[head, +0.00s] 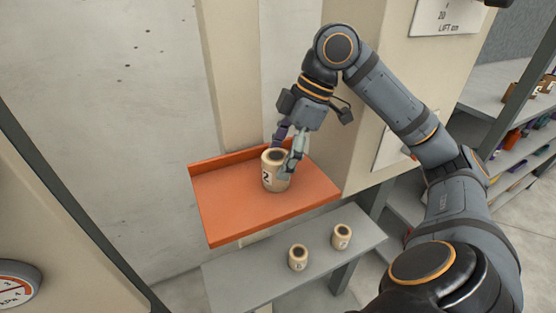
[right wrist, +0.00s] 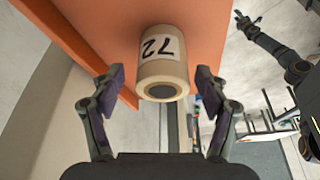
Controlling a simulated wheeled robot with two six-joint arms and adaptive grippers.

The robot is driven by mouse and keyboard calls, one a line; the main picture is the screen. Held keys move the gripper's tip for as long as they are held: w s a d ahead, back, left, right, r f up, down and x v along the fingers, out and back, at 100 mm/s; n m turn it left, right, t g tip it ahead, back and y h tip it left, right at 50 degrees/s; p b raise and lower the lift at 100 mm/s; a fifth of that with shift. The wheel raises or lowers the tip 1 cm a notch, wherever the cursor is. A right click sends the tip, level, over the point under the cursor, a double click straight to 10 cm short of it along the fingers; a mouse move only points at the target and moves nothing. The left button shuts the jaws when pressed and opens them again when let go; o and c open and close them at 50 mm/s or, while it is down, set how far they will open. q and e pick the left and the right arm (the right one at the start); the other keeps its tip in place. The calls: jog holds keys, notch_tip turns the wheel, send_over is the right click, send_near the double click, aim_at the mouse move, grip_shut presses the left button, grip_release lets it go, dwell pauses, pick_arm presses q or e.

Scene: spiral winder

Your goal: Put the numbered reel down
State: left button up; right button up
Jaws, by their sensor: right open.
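The numbered reel (head: 275,172) is a cream cylinder with a dark hollow top and a white label. It stands upright on the orange tray (head: 225,215). The label reads 72 on the reel in the right wrist view (right wrist: 163,68); in the head view only part of it shows. My right gripper (head: 290,152) is open at the reel's upper right side. In the right wrist view its two fingers (right wrist: 160,86) stand on either side of the reel, with a gap visible on both sides. A dark arm, seemingly my left, shows with its small gripper (right wrist: 246,21) at the right wrist view's upper right.
A grey shelf (head: 255,285) below the tray holds two smaller cream reels, one at the left (head: 298,258) and one at the right (head: 341,237). A beige wall post stands right behind the tray. The tray is bare left of the reel. Storage shelves stand far right.

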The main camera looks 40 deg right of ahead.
aim_at(282, 155)
jog(key=p+v, duration=0.1)
jog(key=v, duration=0.5)
jog(key=shift+s, duration=0.1)
dwell(0.3)
